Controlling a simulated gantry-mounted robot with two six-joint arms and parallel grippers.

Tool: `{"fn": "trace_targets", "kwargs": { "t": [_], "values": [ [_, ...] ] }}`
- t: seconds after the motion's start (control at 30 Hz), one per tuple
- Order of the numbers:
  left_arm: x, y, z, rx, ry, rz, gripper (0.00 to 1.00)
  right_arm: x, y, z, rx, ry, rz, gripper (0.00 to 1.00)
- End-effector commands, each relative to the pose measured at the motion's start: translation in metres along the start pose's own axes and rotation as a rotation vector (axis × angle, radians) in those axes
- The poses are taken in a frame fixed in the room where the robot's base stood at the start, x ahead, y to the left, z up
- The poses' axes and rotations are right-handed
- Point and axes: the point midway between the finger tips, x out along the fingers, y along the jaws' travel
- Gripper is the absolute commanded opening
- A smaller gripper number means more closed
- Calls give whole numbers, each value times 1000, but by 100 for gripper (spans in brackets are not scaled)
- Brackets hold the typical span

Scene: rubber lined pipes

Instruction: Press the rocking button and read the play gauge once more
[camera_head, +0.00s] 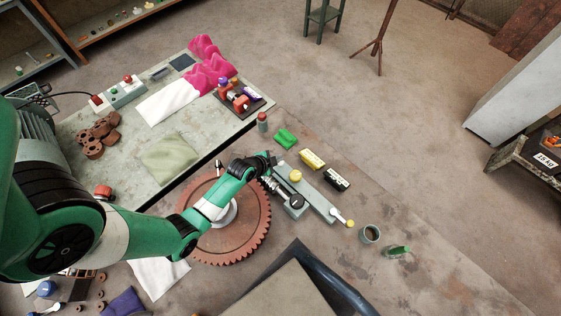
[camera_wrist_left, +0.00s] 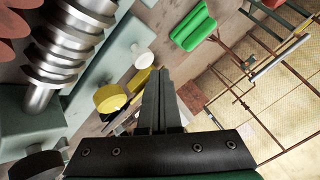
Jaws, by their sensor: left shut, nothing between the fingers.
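A yellow round button (camera_head: 295,175) stands on the grey fixture (camera_head: 318,202) beside the big rust-red gear (camera_head: 254,228). A yellow cap also shows in the left wrist view (camera_wrist_left: 110,98), left of the fingers. My left gripper (camera_head: 270,160) is at the fixture's far end, shut and empty; its fingers also show in the left wrist view (camera_wrist_left: 160,72). The steel worm (camera_wrist_left: 66,48) lies along the fixture, with a black round part (camera_head: 297,202) at its near end. I cannot tell which part is the play gauge, and no reading is legible. My right gripper is not in view.
A yellow block (camera_head: 312,159), a black block (camera_head: 337,180) and a green piece (camera_head: 286,139) lie beyond the fixture. A yellow-tipped lever (camera_head: 342,217) sticks out at its near end.

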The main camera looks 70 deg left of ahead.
Motion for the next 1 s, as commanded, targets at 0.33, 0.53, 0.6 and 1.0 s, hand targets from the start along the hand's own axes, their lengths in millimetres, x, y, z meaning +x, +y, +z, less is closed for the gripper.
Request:
{"fn": "trace_targets", "kwargs": {
  "t": [0.33,0.53,0.6,1.0],
  "values": [
    [6,4,4,0,0,0,0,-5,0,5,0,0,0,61],
    [6,4,4,0,0,0,0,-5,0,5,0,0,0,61],
    [6,4,4,0,0,0,0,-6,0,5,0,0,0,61],
    [10,7,7,0,0,0,0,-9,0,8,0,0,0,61]
  ]
}}
